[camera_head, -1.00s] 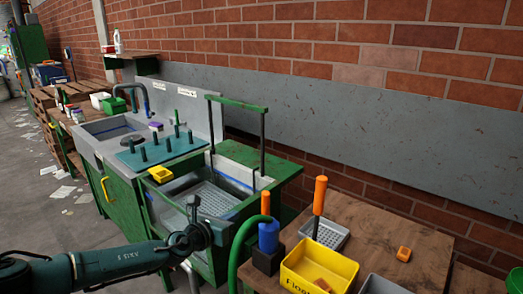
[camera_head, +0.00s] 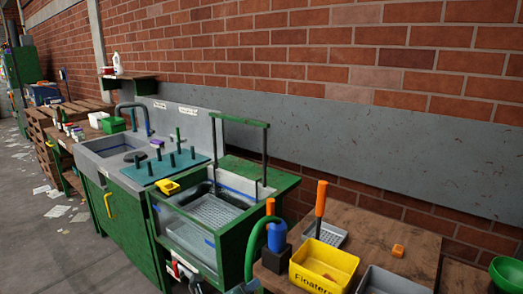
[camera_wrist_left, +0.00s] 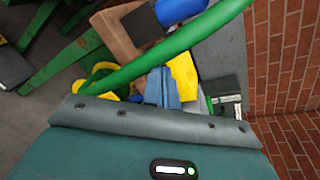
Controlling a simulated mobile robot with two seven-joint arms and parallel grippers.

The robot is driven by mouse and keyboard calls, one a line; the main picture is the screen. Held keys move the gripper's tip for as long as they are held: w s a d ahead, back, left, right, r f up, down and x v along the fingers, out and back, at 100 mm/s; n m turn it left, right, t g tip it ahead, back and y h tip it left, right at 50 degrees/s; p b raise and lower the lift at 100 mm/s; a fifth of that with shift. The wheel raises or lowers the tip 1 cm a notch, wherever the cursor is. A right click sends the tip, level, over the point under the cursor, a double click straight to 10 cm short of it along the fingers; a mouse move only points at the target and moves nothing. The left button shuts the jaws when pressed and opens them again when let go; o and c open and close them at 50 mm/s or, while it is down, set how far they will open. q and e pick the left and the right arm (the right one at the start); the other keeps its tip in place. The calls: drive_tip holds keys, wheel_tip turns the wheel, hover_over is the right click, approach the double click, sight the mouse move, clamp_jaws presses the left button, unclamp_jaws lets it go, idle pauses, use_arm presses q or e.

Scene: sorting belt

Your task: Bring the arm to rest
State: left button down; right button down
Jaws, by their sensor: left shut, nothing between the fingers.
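My left gripper (camera_wrist_left: 163,88) shows in the left wrist view as blue-grey fingers, shut with nothing between them. In the head view, a small blue-grey part of it (camera_head: 243,287) seems to show at the bottom edge, left of the yellow bin. The rest of the left arm is out of the head view. In the wrist view, the green hose (camera_wrist_left: 140,62) passes across just beyond the fingers; I cannot tell whether they touch. My right gripper is not in view.
A green-framed water tank (camera_head: 190,248) stands further left.

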use_arm(q)
drive_tip(key=s+d+f+n+y, duration=0.1)
drive_tip(key=s+f+n, duration=0.2)
drive_tip(key=s+n, duration=0.45)
drive_tip(key=s+f+n+y, duration=0.1)
drive_tip(key=s+f+n, duration=0.2)
drive_tip(key=s+n, duration=0.4)
drive_tip(key=s+a+f+n+g+y, duration=0.2)
drive_tip(key=s+a+f+n+y, duration=0.2)
drive_tip(key=s+a+n, duration=0.9)
wheel_tip(320, 180, down, 2)
drive_tip(key=n, duration=0.3)
drive_tip(key=shift+s+a, duration=0.35)
drive_tip(key=shift+s, duration=0.05)
